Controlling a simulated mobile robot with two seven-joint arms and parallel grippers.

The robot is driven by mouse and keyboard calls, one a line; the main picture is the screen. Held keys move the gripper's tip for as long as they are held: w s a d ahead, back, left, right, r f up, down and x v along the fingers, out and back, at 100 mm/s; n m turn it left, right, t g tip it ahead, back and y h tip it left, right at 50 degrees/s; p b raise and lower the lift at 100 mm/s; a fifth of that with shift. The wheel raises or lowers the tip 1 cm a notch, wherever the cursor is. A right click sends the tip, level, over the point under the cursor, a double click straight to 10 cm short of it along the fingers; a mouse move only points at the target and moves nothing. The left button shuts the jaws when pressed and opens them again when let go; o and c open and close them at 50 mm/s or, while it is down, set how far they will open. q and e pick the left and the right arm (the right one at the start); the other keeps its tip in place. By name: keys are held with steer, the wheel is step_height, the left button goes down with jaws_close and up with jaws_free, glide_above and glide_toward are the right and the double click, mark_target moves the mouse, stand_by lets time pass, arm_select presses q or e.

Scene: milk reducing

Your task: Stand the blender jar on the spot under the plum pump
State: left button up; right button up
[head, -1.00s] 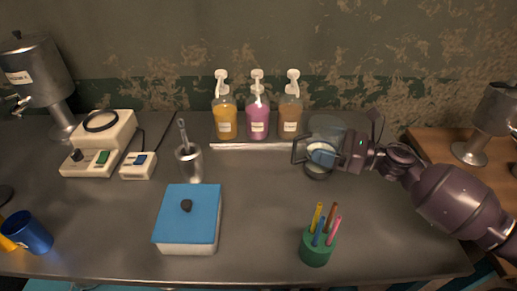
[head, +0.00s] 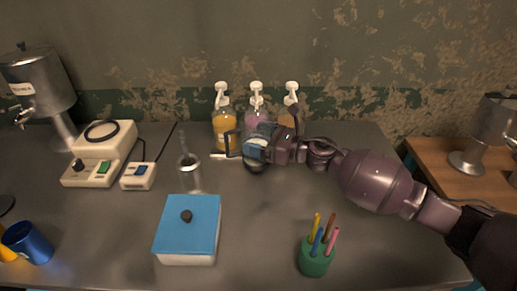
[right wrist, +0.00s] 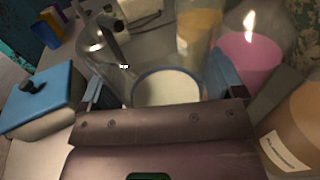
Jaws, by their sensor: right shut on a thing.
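My right gripper (head: 262,147) is shut on the clear blender jar (head: 255,165), whose handle (head: 231,144) points left. The jar is in front of the plum pump bottle (head: 256,117), hiding its lower part; I cannot tell whether it touches the table. In the right wrist view the jar (right wrist: 168,90) is between the fingers, with a pale round area inside its rim. The plum bottle (right wrist: 247,62) is beside the right finger there. The spot under the plum pump is hidden by the jar and gripper. My left gripper is out of view.
A yellow pump bottle (head: 224,130) and a brown one (head: 287,117) flank the plum one. The white blender base (head: 103,147) is left. The table's right part is clear.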

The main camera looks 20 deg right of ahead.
step_height(320, 180, down, 3)
steer(key=shift+f+b, duration=0.15)
steer(key=shift+b, duration=0.25)
steer(key=shift+f, duration=0.15)
steer(key=o, duration=0.9)
steer(key=shift+f, duration=0.1)
steer(key=shift+c, duration=0.2)
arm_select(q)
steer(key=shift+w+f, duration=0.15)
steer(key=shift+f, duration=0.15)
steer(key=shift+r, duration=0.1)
